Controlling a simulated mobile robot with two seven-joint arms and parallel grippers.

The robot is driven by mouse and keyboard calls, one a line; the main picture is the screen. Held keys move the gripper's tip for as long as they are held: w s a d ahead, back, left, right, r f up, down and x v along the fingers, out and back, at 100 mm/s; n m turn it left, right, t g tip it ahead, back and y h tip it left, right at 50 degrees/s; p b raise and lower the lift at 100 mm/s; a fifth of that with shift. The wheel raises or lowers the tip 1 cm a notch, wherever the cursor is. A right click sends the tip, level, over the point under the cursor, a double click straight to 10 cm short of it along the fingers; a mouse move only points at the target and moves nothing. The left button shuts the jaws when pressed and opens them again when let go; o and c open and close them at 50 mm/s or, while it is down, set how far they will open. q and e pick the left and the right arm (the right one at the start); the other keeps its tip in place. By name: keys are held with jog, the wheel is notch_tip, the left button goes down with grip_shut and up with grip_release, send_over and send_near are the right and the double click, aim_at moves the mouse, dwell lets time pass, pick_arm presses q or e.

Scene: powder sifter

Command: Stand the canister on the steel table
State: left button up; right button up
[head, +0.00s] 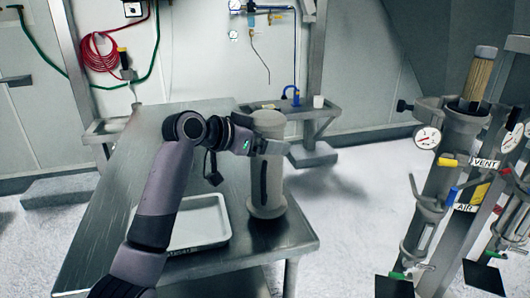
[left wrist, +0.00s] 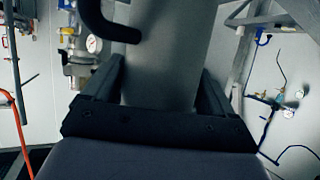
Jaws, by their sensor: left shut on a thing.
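My left gripper (head: 262,146) is shut around the canister's upper part. In the left wrist view, the canister (left wrist: 160,60) fills the space between the two fingers of my left gripper (left wrist: 158,90). My right gripper is not in view.
A shallow pale tray (head: 205,240) lies on the table just left of the canister. A stand with gauges and valves (head: 440,180) is on the right. A small wall shelf (head: 318,112) with a white cup is behind. The table's left part is clear.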

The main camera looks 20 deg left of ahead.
pick_arm(q)
jog(key=shift+f, duration=1.55)
jog(key=o, duration=1.2)
jog(key=shift+f, duration=0.1)
jog(key=shift+o, duration=0.2)
jog(key=shift+s+a, duration=0.1)
jog(key=b+v, duration=0.1)
jog(key=v, duration=1.1)
